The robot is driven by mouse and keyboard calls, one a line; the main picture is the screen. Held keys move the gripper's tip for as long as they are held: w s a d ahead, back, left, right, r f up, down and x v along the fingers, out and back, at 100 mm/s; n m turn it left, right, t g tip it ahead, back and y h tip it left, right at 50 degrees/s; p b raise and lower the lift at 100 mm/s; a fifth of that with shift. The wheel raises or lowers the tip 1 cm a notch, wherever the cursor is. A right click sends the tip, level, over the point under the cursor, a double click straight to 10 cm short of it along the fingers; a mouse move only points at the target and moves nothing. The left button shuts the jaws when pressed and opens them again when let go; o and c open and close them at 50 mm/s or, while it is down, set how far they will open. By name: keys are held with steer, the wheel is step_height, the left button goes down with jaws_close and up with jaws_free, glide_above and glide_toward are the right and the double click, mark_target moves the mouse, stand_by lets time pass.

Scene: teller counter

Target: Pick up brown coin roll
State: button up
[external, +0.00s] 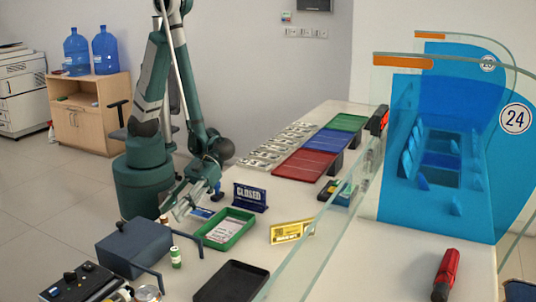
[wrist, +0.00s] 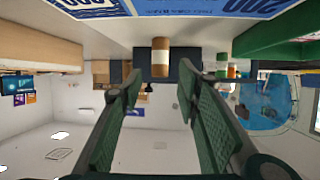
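The brown coin roll (wrist: 160,57) has a white band. It stands straight ahead of my gripper (wrist: 160,90) in the wrist view, which looks upside down, with the counter at the top. The roll shows in the gap between the two green fingers, seemingly just beyond their tips. My gripper is open and empty. In the external view, my gripper (external: 180,208) is low over the counter, beside a small brownish thing (external: 164,219) that looks like the roll. A green coin roll (external: 175,257) stands nearer the camera; a green roll (wrist: 222,66) also shows in the wrist view.
A dark blue-grey box (external: 133,246) with arms stands close by. A glass partition (external: 335,215) crosses the counter.

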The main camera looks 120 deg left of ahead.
mark_target(163, 216)
steer(key=shift+d, duration=0.1)
stand_by(0.3)
steer(key=shift+b+x, duration=0.65)
steer(key=shift+x, duration=1.75)
steer(key=c, duration=1)
